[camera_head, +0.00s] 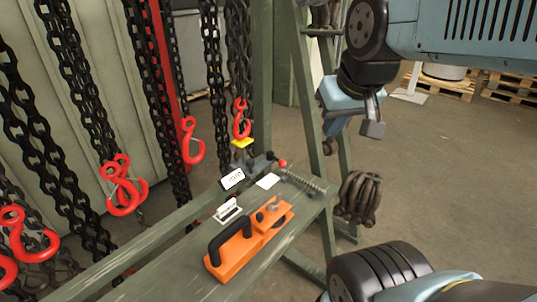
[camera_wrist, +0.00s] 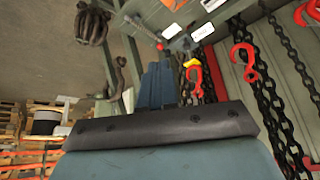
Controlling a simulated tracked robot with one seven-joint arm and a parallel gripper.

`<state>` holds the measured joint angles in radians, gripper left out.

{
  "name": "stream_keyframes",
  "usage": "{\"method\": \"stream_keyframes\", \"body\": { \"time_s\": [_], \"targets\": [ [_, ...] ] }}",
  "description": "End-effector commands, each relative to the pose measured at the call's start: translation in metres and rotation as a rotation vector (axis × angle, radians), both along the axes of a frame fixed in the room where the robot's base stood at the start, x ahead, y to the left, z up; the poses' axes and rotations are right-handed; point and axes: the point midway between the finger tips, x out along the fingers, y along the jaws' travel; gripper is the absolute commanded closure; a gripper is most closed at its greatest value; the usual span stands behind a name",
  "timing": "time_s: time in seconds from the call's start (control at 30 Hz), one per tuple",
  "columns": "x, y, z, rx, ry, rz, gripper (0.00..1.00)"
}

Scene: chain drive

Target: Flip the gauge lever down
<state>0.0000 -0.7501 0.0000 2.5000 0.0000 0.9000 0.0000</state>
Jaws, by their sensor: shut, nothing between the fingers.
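A small red ball knob (camera_head: 283,163), which looks like the gauge lever's end, sits at the far end of the green bench (camera_head: 190,255), beside a dark mechanism with a long spring or threaded rod (camera_head: 302,180). The knob also shows in the wrist view (camera_wrist: 159,46), near the top. Whether the lever is up or down is too small to tell. A white-faced display box (camera_head: 232,179) stands beside the mechanism. My gripper (camera_head: 345,130) is shut and empty, in the air to the right of the bench and above the knob, apart from it.
An orange tool (camera_head: 250,238) with a black handle lies on the bench. Red hooks (camera_head: 192,140) on black chains hang at the left. A green upright frame (camera_head: 308,90) stands between my gripper and the chains. Dark coiled chain (camera_head: 360,195) hangs at the bench's right end.

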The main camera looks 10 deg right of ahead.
Motion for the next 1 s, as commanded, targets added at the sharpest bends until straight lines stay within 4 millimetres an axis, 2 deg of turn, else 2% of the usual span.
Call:
{"method": "stream_keyframes", "body": {
  "time_s": [0.2,0.37,0.67,1.0],
  "targets": [
    [0.003,0.0,0.0,0.006,0.003,-0.003,1.0],
    [0.022,0.004,-0.002,0.051,0.031,-0.038,1.0],
    [0.094,0.008,-0.023,0.178,0.129,-0.202,1.0],
    [0.177,0.017,-0.072,0.244,0.23,-0.43,1.0]
  ]
}}
